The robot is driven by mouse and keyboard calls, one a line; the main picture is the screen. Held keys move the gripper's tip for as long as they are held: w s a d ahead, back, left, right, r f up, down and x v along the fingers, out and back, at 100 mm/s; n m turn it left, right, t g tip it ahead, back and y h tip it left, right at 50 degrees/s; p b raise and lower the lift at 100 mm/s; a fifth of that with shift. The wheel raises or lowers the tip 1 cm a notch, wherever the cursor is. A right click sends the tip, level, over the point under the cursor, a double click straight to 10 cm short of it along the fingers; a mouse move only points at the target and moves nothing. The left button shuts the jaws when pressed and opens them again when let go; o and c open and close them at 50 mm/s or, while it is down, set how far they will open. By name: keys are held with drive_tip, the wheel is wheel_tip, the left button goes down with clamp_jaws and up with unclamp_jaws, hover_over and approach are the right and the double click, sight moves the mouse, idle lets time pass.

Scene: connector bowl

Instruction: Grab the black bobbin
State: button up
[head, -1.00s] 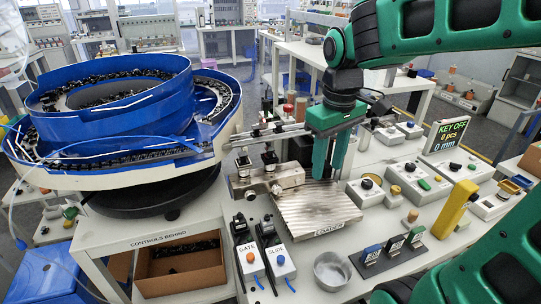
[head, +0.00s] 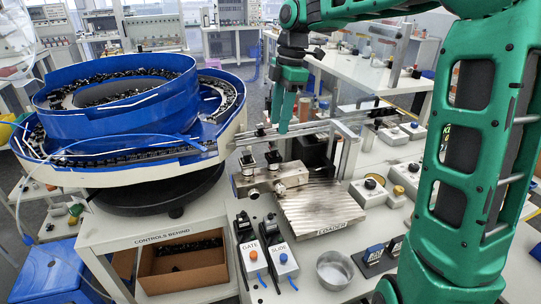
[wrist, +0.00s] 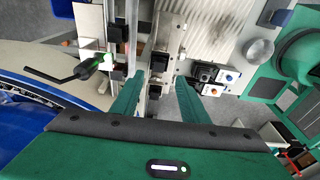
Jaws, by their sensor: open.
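My gripper (head: 283,128) is open and empty, pointing down over the metal rails (head: 262,133) between the feeder bowl and the metal plate. In the wrist view my gripper (wrist: 157,88) has its two green fingers spread, with rails and small black blocks below. I cannot pick out a black bobbin for certain.
The blue feeder bowl (head: 120,110) stands left of the rails. The ribbed metal plate marked LOADER (head: 318,208), the GATE and SLIDE switch boxes (head: 283,262) and a metal cup (head: 334,270) are in front. A metal frame (head: 345,145) rises close right of my gripper.

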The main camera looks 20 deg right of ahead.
sight(274, 148)
drive_tip(key=f, duration=0.2)
drive_tip(key=a+f, duration=0.1)
drive_tip(key=f, duration=0.5)
drive_tip(key=shift+w+a, duration=0.15)
drive_tip(key=shift+a, duration=0.05)
drive_tip(key=shift+r, duration=0.1)
clamp_jaws()
